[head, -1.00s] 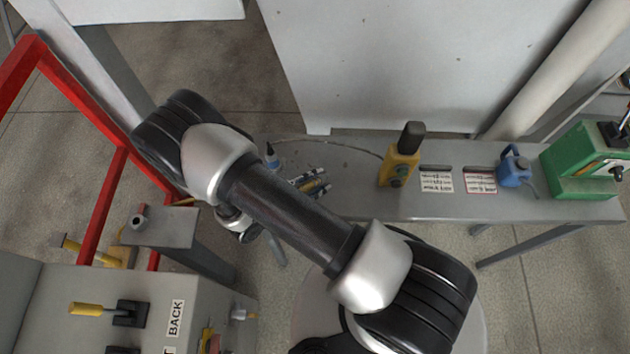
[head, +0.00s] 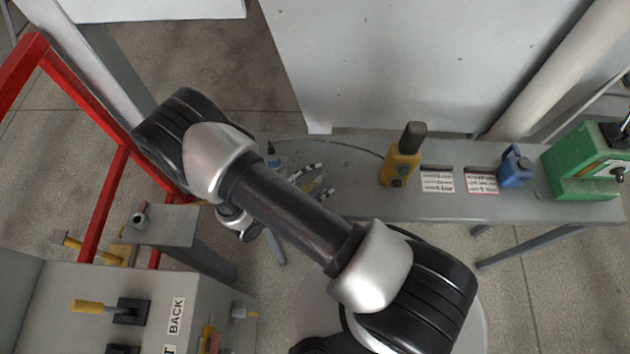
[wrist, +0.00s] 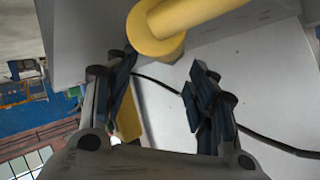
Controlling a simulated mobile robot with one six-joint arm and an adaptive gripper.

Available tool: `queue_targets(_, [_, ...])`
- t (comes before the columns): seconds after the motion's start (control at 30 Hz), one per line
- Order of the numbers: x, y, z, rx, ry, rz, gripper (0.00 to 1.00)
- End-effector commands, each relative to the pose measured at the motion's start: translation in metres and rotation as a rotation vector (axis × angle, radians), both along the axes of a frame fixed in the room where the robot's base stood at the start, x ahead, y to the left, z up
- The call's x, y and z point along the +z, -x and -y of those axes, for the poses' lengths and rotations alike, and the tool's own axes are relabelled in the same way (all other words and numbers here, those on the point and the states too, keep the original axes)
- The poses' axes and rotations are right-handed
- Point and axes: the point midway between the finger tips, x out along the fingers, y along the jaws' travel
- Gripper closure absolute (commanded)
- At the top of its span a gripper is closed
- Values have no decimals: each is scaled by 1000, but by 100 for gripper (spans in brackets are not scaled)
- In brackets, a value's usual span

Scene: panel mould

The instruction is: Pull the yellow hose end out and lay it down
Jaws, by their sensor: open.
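My gripper (head: 314,183) is over the left part of the grey table, beyond my arm link in the head view. Its two fingers stand apart in the wrist view (wrist: 160,98), with nothing gripped between them. A yellow cylinder with a round flange (wrist: 156,38) shows at the top of the wrist view, apart from the fingertips. It may be the yellow hose end, but I cannot tell for sure. A thin black line like a hose or cable (wrist: 265,142) runs behind the fingers. Another yellow piece (wrist: 129,121) is partly hidden by the left finger.
The grey table (head: 440,208) carries a yellow device with a black top (head: 401,168), labels, a blue object (head: 514,168) and a green machine (head: 580,165). A red frame (head: 104,205) and a grey panel box (head: 50,325) with a yellow handle stand left.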

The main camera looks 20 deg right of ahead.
Motion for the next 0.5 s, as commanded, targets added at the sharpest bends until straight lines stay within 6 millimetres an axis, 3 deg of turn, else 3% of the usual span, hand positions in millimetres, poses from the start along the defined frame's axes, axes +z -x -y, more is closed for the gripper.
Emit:
queue_targets(0.17, [5,4,-11,3,-2,2,47])
queue_targets(0.5, [36,32,-67,5,-3,4,47])
